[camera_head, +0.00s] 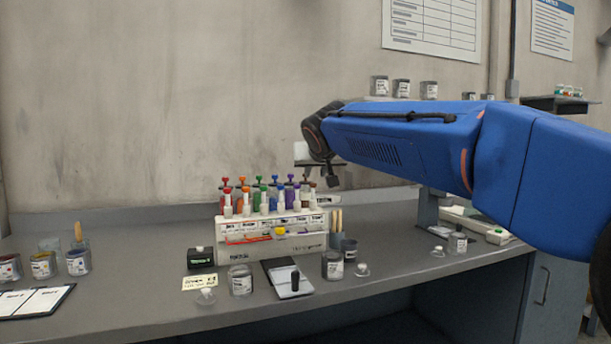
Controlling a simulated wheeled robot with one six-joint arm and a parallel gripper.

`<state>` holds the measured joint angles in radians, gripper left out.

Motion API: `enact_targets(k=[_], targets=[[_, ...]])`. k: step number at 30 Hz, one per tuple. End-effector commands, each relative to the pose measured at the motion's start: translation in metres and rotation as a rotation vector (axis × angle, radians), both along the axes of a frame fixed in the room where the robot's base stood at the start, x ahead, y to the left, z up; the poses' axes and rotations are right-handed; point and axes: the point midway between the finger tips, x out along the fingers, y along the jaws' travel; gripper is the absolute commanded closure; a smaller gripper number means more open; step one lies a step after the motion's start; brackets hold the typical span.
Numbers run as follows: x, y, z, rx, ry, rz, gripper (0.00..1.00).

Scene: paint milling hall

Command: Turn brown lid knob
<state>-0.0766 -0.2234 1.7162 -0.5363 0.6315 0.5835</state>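A cream dispenser rack (272,246) stands on the grey bench. It carries a row of lidded tubes with coloured knobs: red, orange, green, blue and purple from left to right. A dark brownish tube top (308,187) is at the right end of the row, partly hidden by my gripper. My gripper (321,180) hangs from the wrist of my blue arm, just above and beside this right end. Its dark fingers are small and overlap the brown top in view. I cannot tell whether they touch it or how far apart they are.
Paint cans (43,265) and a clipboard (36,302) are at left.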

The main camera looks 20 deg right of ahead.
Motion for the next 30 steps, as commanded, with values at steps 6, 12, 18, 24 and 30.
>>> enact_targets(k=[6,12,18,24,30], targets=[[0.033,0.004,0.029,0.002,-0.066,-0.004,0.75],[0.047,0.001,0.025,0.001,-0.069,-0.004,0.75],[0.076,-0.008,0.012,0.001,-0.068,-0.005,0.75],[0.108,-0.016,-0.002,0.001,-0.067,-0.005,0.75],[0.139,-0.024,-0.015,0.0,-0.067,-0.004,0.75]])
